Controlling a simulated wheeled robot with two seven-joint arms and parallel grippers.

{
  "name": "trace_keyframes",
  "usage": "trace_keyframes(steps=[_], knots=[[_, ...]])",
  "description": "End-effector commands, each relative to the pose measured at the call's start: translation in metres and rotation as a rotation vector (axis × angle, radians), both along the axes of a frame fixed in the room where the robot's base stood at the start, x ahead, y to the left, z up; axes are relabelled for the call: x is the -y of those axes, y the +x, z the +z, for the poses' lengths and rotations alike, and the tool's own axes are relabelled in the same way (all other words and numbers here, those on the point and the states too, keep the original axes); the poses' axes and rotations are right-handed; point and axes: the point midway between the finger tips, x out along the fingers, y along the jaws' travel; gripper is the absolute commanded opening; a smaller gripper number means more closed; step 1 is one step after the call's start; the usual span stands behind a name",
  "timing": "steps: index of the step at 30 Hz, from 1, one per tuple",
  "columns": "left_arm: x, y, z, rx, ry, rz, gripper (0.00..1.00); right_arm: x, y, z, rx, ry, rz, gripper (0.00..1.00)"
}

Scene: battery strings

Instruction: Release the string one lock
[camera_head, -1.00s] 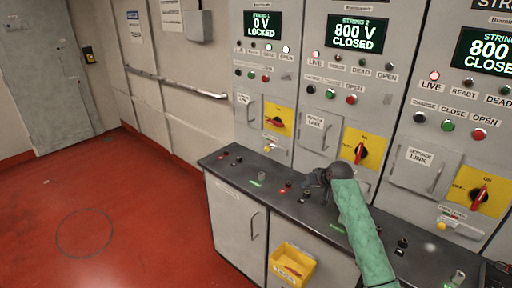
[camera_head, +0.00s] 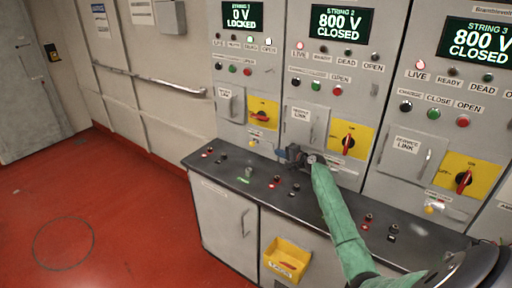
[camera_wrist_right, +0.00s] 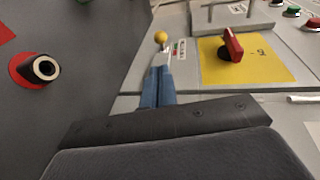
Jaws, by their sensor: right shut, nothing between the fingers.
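The string one panel shows a display (camera_head: 242,16) reading 0 V LOCKED. Its red rotary handle (camera_head: 261,117) lies horizontal on a yellow plate, and a small yellow knob (camera_head: 253,143) sits below it. My right gripper (camera_head: 281,153) is over the console, just right of that knob. In the right wrist view its blue fingers (camera_wrist_right: 159,72) are shut with nothing between them. They point at a yellow knob (camera_wrist_right: 160,38) beside a small label; contact cannot be told. A red handle (camera_wrist_right: 232,45) on a yellow plate is to the right there. My left gripper is not in view.
The string two display (camera_head: 340,22) and string three display (camera_head: 478,40) read 800 V CLOSED, with vertical red handles. The dark console top (camera_head: 225,168) carries several small buttons. A yellow bin (camera_head: 286,258) hangs on the console front. The red floor at left is clear.

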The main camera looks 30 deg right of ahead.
Motion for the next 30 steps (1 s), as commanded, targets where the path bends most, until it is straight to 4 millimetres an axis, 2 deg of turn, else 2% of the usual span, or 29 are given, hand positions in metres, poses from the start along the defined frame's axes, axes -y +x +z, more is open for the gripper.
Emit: trace_keyframes(steps=[17,23,30], knots=[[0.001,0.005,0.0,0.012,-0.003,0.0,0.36,0.0,0.005,-0.001,-0.004,0.035,-0.012,0.0],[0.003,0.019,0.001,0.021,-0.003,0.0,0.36,-0.005,0.026,-0.006,-0.003,0.037,-0.011,0.0],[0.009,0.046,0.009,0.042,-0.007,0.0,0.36,-0.012,0.061,-0.014,-0.004,0.036,-0.012,0.0]])
